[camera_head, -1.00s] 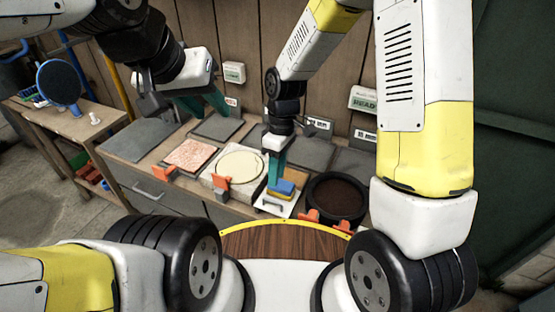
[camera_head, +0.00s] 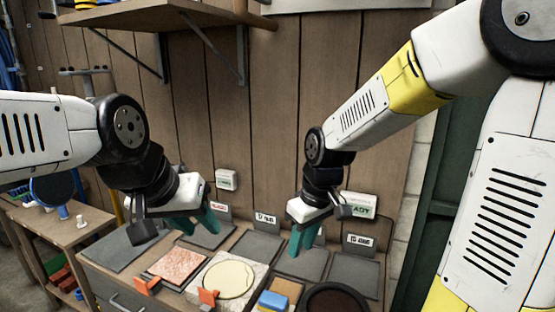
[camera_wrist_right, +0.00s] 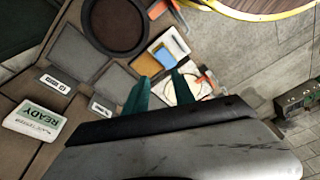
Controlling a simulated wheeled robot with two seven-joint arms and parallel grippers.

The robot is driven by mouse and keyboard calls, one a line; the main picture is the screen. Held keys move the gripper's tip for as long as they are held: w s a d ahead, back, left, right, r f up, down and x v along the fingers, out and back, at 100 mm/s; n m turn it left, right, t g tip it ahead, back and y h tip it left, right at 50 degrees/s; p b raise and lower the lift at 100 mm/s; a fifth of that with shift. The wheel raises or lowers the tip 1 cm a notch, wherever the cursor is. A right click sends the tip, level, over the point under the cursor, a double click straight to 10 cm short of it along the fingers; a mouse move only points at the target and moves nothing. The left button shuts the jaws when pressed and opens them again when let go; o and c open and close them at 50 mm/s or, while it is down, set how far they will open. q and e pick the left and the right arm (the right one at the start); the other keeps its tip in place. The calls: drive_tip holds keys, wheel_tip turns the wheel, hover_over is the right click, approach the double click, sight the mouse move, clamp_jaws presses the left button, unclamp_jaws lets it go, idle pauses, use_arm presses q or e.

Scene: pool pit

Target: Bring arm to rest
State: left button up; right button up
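My left gripper (camera_head: 196,222) hangs above the bench at the centre left of the head view. Its two teal fingers are spread with nothing between them, in front of the grey pads. My right gripper (camera_head: 303,238) hangs at the centre right, over a grey pad (camera_head: 301,266) on the back row. In the right wrist view its teal fingers (camera_wrist_right: 160,94) stand apart, with no object held between them. Both arms are raised and bent.
The bench holds a pink textured slab (camera_head: 180,265), a cream disc (camera_head: 228,279), a blue block (camera_head: 273,299) and a dark round pan (camera_head: 335,300). Orange clips line its front. A wall shelf (camera_head: 170,14) is above; a side table (camera_head: 68,232) stands left.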

drive_tip(key=s+d+r+m+t, duration=0.4)
drive_tip(key=s+d+r+m, duration=0.3)
drive_tip(key=r, duration=0.4)
drive_tip(key=shift+s+d+r+t, duration=0.15)
drive_tip(key=shift+s+d+t, duration=0.25)
drive_tip(key=shift+s+d, duration=0.55)
